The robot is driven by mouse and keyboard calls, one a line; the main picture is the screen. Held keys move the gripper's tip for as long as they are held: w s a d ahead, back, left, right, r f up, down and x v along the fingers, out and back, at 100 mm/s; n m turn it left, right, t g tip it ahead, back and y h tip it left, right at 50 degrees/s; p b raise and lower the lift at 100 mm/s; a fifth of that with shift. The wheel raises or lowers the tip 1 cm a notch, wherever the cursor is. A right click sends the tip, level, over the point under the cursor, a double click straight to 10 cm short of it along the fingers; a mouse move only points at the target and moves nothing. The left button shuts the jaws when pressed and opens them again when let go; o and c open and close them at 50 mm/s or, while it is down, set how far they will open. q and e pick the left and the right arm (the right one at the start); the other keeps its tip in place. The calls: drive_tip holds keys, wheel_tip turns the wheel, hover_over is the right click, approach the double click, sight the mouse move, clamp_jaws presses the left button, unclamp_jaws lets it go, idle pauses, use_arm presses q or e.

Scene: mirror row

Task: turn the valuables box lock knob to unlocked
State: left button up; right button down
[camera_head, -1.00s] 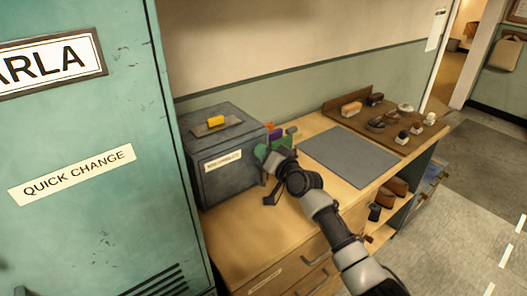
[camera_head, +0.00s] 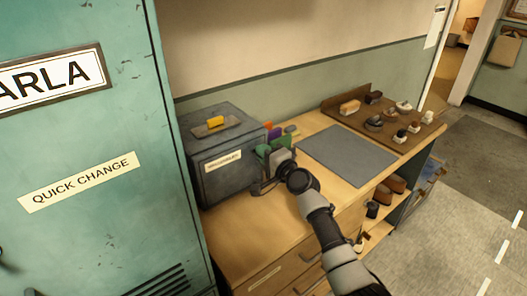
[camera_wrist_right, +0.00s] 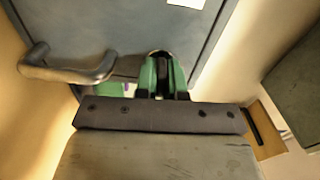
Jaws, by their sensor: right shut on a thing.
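The valuables box (camera_head: 225,180) is a dark grey box with a pale label, standing on the wooden counter beside the teal locker. My right gripper (camera_head: 266,160) is at the right part of its front face. In the right wrist view, my green-padded fingers (camera_wrist_right: 163,76) are shut at the box face (camera_wrist_right: 130,25), at the end of a grey bent lever (camera_wrist_right: 70,67) that reaches out to the left. I take what they grip to be the lock knob, mostly hidden between the fingers. No lock marking is readable. My left gripper is not in view.
A yellow item (camera_head: 215,122) lies on the box. Coloured items (camera_head: 274,133) stand behind my gripper. A grey mat (camera_head: 347,155) lies to the right, then a brown tray (camera_head: 400,143) with brushes and small jars. The teal locker (camera_head: 90,130) closes off the left.

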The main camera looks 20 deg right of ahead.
drive_tip(key=shift+m, duration=0.5)
drive_tip(key=c, duration=1.2)
unclamp_jaws()
drive_tip(key=v, duration=1)
drive_tip(key=shift+s+d, duration=0.15)
drive_tip(key=shift+s, duration=0.25)
